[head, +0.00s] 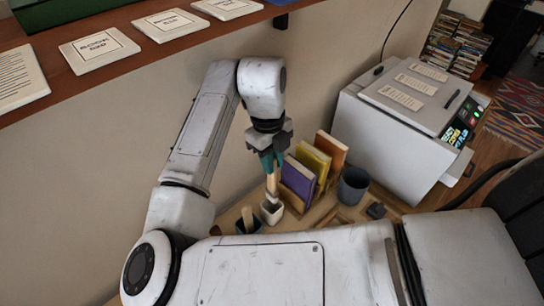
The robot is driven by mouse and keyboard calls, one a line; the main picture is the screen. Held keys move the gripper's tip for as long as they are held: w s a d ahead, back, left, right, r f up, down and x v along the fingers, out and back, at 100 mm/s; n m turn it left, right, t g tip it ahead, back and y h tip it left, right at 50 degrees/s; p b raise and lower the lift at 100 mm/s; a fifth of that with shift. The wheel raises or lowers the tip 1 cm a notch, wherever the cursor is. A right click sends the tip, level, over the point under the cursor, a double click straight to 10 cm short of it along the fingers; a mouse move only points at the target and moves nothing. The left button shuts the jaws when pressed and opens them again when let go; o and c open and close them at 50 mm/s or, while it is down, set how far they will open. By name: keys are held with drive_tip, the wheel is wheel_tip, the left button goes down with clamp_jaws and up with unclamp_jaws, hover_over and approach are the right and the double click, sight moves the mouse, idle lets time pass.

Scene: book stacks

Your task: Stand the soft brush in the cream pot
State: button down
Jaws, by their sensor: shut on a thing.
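My gripper (271,164), with teal fingers, is in the middle of the head view and points down. It is shut on the soft brush (272,184), whose pale wooden handle hangs nearly upright below the fingers. The small cream pot (274,216) stands on the desk directly beneath. The brush's lower end overlaps the pot's mouth in this view. I cannot tell whether it is inside the pot or just above it.
A dark pot (257,227) with a wooden-handled item stands left of the cream pot. Purple (297,180), yellow (313,160) and orange books stand behind right. A grey cup (353,186) and a large copier (400,125) are further right. A shelf edge (130,62) runs above left.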

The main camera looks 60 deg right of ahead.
drive_tip(key=shift+f+b, duration=2.8)
drive_tip(key=shift+f, duration=0.95)
drive_tip(key=c, duration=0.9)
unclamp_jaws()
drive_tip(key=r, duration=0.7)
drive_tip(key=w+r, duration=0.1)
drive_tip(key=r, duration=0.2)
drive_tip(key=shift+d+r+b, duration=0.15)
drive_tip(key=shift+r+b, duration=0.15)
drive_tip(key=shift+r, duration=0.1)
